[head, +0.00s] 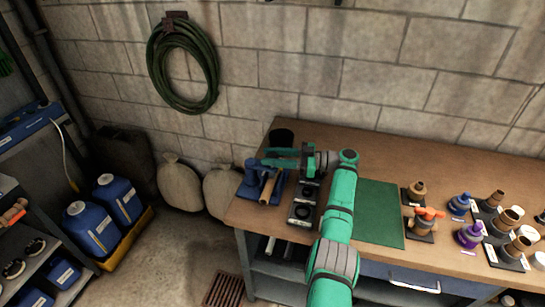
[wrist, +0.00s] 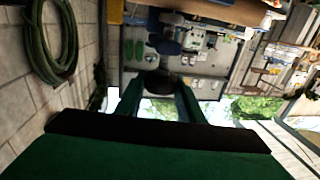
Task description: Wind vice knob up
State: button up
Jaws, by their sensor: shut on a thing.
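The blue vice (head: 262,178) stands at the left end of the workbench, with a tan rod (head: 268,189) in it. My gripper (head: 268,157) reaches in from the right, level with the top of the vice, its green fingers pointing left. In the wrist view my two fingers (wrist: 160,88) close around a dark round knob (wrist: 159,82) at their tips. The knob is hard to make out in the head view. A tan cylinder (wrist: 225,10), likely the rod, shows at the top of the wrist view.
The wooden workbench (head: 290,127) holds a black pot behind my gripper, black blocks (head: 301,213) beside the vice and a green mat (head: 378,212). Several fittings (head: 472,235) stand at the right.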

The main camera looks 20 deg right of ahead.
jog(key=o, duration=1.1)
jog(key=shift+a+f, duration=0.15)
jog(key=shift+f, duration=0.25)
jog(key=shift+c, duration=0.2)
jog(key=shift+r, duration=1.75)
jog(key=s+a+r, duration=0.3)
jog(key=s+r, duration=0.6)
jog(key=s, duration=0.4)
jog(key=shift+s+a+r, duration=0.25)
jog(key=shift+a+r, duration=0.1)
jog(key=shift+r, duration=0.05)
